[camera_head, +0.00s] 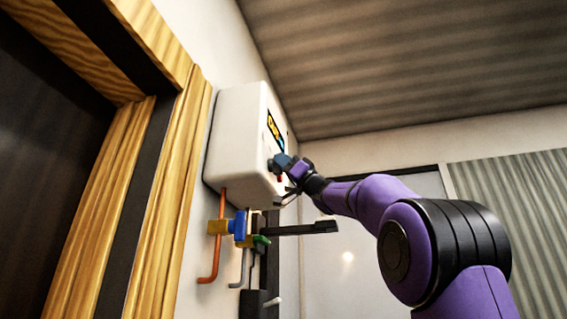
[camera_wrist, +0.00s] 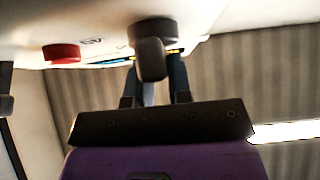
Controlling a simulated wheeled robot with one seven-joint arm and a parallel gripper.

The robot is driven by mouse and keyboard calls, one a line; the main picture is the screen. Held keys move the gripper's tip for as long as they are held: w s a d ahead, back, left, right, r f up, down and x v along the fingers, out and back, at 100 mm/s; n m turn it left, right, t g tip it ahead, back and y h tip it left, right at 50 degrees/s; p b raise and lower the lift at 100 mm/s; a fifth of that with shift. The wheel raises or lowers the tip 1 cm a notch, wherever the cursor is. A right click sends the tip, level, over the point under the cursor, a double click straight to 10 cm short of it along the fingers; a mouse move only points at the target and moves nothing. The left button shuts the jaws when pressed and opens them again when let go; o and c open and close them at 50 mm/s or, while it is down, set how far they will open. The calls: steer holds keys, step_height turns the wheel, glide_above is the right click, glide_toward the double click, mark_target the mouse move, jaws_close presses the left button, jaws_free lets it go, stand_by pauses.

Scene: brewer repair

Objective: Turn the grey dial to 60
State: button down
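The grey dial (camera_wrist: 151,34) is on the white box in the wrist view, a dark round knob with a bar-shaped grip pointing down the picture. My gripper (camera_wrist: 156,72) is at the dial, its two dark blue fingers apart, one on each side of the bar. I cannot tell whether they press on it. Any scale marks and the dial's setting are not readable. In the head view my gripper (camera_head: 287,164) is at the front of the white box (camera_head: 238,130), and the dial cannot be told apart from the fingers.
A red knob (camera_wrist: 62,53) is left of the dial in the wrist view. Below the box are an orange pipe (camera_head: 222,240), a blue valve handle (camera_head: 240,227) and a green one (camera_head: 260,242). A wooden door frame (camera_head: 172,200) stands at the left.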

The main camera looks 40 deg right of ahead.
steer(key=shift+m+t+h, duration=0.6)
steer(key=shift+m+h, duration=0.2)
steer(key=shift+d+m+t+h, duration=0.1)
steer(key=shift+m+t+h, duration=0.4)
steer(key=shift+m+h, duration=3.1)
steer(key=shift+m+t+h, duration=0.5)
steer(key=shift+m+h, duration=2.5)
steer(key=shift+m, duration=1.1)
steer(key=shift+w+m+h, duration=0.1)
steer(key=shift+m+h, duration=0.2)
steer(key=shift+m, duration=0.2)
steer(key=c, duration=1)
jaws_free()
steer(key=shift+c, duration=0.2)
steer(key=shift+f, duration=0.1)
steer(key=v, duration=1)
steer(key=shift+s, duration=0.4)
